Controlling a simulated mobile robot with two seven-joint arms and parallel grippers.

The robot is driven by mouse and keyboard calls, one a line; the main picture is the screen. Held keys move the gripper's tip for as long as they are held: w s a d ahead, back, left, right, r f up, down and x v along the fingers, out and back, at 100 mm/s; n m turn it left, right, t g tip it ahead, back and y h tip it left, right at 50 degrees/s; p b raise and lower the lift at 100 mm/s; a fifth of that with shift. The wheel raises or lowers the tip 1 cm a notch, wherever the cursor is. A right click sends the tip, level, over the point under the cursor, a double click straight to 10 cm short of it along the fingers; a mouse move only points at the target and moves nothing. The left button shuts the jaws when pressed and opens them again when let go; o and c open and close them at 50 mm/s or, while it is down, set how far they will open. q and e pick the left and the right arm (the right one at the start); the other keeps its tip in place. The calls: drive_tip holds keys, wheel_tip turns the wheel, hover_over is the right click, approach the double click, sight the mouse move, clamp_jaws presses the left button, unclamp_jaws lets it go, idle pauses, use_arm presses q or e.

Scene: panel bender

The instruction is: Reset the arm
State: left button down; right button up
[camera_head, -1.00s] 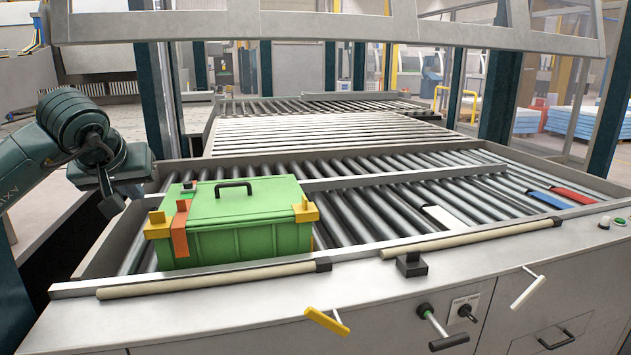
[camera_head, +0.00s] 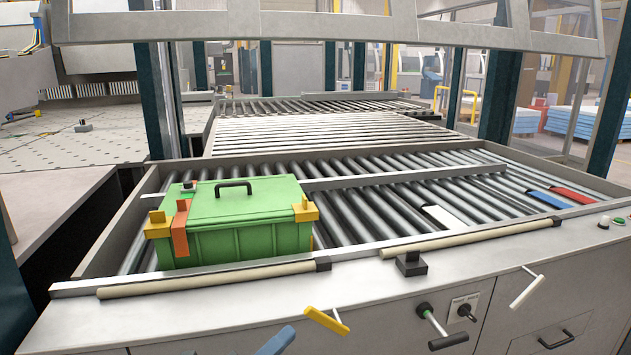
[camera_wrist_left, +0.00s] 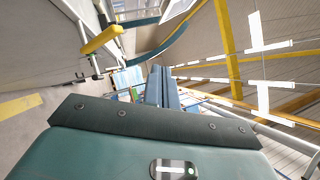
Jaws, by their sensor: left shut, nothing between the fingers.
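My left gripper (camera_head: 277,341) shows only as a blue finger end at the bottom edge of the head view, in front of the machine's front panel and below the yellow handle (camera_head: 326,320). The rest of that arm is out of the head view. In the left wrist view the two bluish fingers of the gripper (camera_wrist_left: 160,72) are together, shut and empty. The yellow handle (camera_wrist_left: 102,39) also shows at the upper left there. My right gripper is in neither view.
A green box (camera_head: 245,215) with yellow corners and an orange strap sits on the roller table (camera_head: 400,195). Cream rails (camera_head: 205,278), a black-handled lever (camera_head: 440,330) and a white lever (camera_head: 527,290) stick out at the front. The left-hand gap is clear.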

use_arm(q)
drive_tip(key=s+a+f+n+g+y, duration=0.1)
drive_tip(key=s+a+f+n+y, duration=0.2)
drive_tip(key=f+n, duration=0.5)
drive_tip(key=s+a+f+n+g+y, duration=0.2)
drive_tip(key=s+f+n+y, duration=0.3)
drive_tip(key=n, duration=0.5)
drive_tip(key=s+a+f+n+g+y, duration=0.1)
drive_tip(key=s+a+f+n+y, duration=0.3)
drive_tip(key=s+f+n, duration=0.3)
wheel_tip(320, 180, down, 5)
drive_tip(key=n, duration=0.3)
drive_tip(key=shift+s+g, duration=0.3)
drive_tip(key=shift+s, duration=0.05)
drive_tip(key=shift+d+r, duration=0.1)
